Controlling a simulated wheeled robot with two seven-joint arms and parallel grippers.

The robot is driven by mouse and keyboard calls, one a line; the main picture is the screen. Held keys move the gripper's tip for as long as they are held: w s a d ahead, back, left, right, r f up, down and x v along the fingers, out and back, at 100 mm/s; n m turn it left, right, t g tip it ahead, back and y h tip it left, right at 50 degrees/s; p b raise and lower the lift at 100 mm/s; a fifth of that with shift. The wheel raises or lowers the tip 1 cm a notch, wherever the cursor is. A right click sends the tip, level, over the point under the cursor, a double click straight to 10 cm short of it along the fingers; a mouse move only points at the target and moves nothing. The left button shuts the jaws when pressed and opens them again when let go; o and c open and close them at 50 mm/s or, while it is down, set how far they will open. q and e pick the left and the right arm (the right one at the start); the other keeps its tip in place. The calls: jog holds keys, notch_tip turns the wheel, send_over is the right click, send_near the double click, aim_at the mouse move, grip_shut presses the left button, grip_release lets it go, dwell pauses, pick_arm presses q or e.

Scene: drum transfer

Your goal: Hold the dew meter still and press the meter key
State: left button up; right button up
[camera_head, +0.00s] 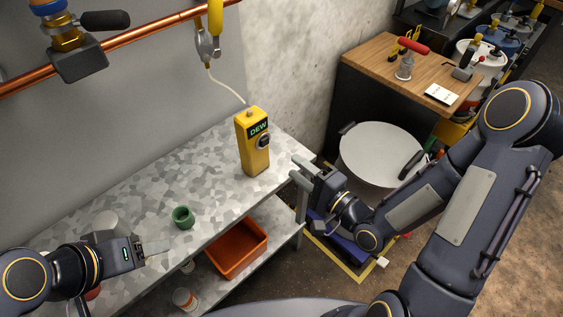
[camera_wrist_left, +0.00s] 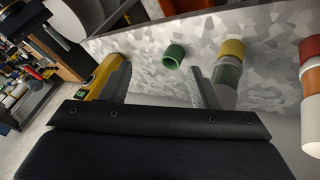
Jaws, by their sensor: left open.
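The yellow dew meter (camera_head: 252,158) stands upright on the metal shelf top, its "DEW" display facing the front right. A round dark-and-grey part, perhaps the meter key (camera_head: 263,142), is on its face. My left gripper (camera_head: 150,250) is open and empty over the front left of the shelf, well away from the meter. In the left wrist view its two fingers (camera_wrist_left: 160,85) are spread, and the dew meter (camera_wrist_left: 101,75) shows beyond the left finger, partly hidden. My right gripper (camera_head: 298,167) is right of the meter near the shelf's right end, its fingers apart with nothing between them.
A green ring-shaped cup (camera_head: 182,217) stands on the shelf top (camera_head: 150,195) between the left gripper and meter. An orange bin (camera_head: 238,252) is below. A white drum (camera_head: 375,155) stands right.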

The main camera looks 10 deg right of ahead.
pick_arm(q)
jog(key=shift+o, duration=1.1)
jog(key=shift+d, duration=0.1)
jog(key=shift+o, duration=0.2)
jog(key=shift+w+d+r+h, duration=0.1)
jog(key=shift+w+d+h, duration=0.05)
jog(key=shift+d+h, duration=0.2)
jog(key=w+d+r+n+g+h, duration=0.1)
jog(key=w+d+n+g+h, duration=0.1)
jog(key=w+d+n+h, duration=0.3)
jog(key=n+t+h, duration=0.5)
jog(key=n+t, duration=0.2)
jog(key=n, duration=1.1)
send_near(251, 118)
jog(key=shift+w+d+f, duration=0.3)
jog(key=shift+w+d, duration=0.15)
jog(key=shift+w, duration=0.15)
jog(key=shift+w+d+f, duration=0.25)
jog(key=shift+w+d, duration=0.2)
jog(key=shift+w, duration=0.15)
jog(key=shift+w+d+f+n, duration=0.1)
jog(key=shift+w+d+n, duration=0.05)
jog(key=shift+w+n, duration=0.15)
jog(key=x, duration=0.7)
jog(key=shift+d, duration=0.1)
jog(key=shift+c, duration=0.4)
